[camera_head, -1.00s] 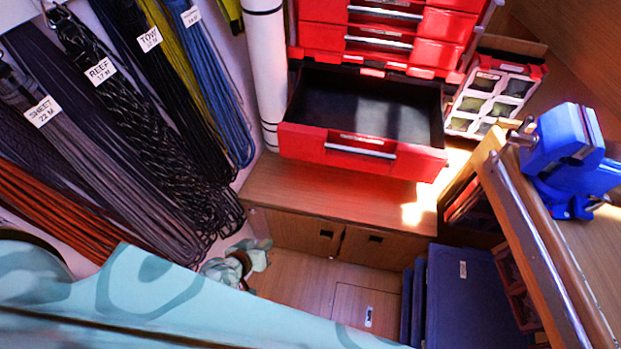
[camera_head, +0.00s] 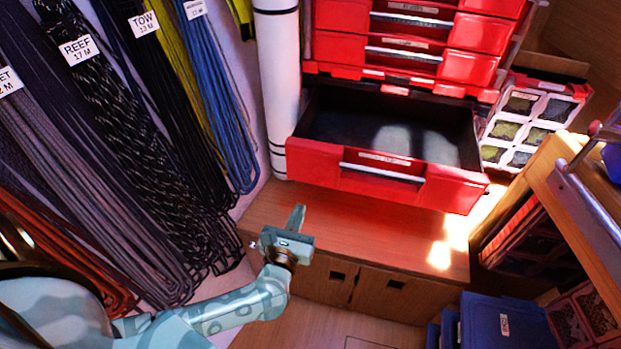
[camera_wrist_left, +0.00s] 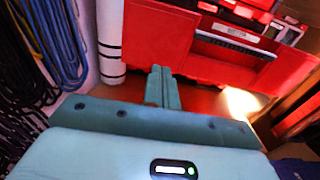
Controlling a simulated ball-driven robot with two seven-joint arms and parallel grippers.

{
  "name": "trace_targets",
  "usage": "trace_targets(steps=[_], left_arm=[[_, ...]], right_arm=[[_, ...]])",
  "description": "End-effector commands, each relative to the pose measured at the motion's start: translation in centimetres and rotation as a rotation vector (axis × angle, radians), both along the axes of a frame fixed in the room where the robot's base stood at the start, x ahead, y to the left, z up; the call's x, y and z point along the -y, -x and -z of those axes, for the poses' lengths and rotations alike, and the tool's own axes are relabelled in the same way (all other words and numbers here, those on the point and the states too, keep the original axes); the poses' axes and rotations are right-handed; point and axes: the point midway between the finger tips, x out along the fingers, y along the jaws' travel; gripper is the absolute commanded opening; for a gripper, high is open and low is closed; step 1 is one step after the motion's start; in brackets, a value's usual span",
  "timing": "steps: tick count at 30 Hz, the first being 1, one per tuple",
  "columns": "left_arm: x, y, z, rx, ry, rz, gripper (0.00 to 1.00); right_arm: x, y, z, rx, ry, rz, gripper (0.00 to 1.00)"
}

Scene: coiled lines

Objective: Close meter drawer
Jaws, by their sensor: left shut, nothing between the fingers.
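The meter drawer appears to be the red drawer (camera_head: 390,178) at the bottom of the red cabinet; its label is too small to read. It is pulled out, and its dark inside looks empty. A silver handle (camera_head: 383,171) runs across its front. My left gripper (camera_head: 298,215) is shut and empty, in front of and below the drawer's left part, apart from it in the head view. In the left wrist view the shut fingers (camera_wrist_left: 161,85) point toward the red drawer front (camera_wrist_left: 158,40). My right gripper is not in view.
Coiled lines (camera_head: 110,130) hang on the left wall. A white roll (camera_head: 278,90) stands beside the drawer's left side. A wooden bench (camera_head: 590,200) with a metal rail is on the right. A blue case (camera_head: 500,325) stands low at the right. The wooden ledge (camera_head: 370,230) below the drawer is clear.

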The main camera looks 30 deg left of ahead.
Motion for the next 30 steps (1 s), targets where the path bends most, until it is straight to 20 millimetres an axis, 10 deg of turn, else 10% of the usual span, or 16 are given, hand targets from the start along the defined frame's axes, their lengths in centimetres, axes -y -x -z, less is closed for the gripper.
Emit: trace_targets(steps=[15, 30], left_arm=[[-2.8, -9.8, 0.2, -0.002, -0.006, 0.000, 0.00], [-3.3, -11.4, 0.0, -0.002, -0.006, 0.000, 0.00]], right_arm=[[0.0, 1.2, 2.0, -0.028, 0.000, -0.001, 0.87], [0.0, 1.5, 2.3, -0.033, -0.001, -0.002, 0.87]])
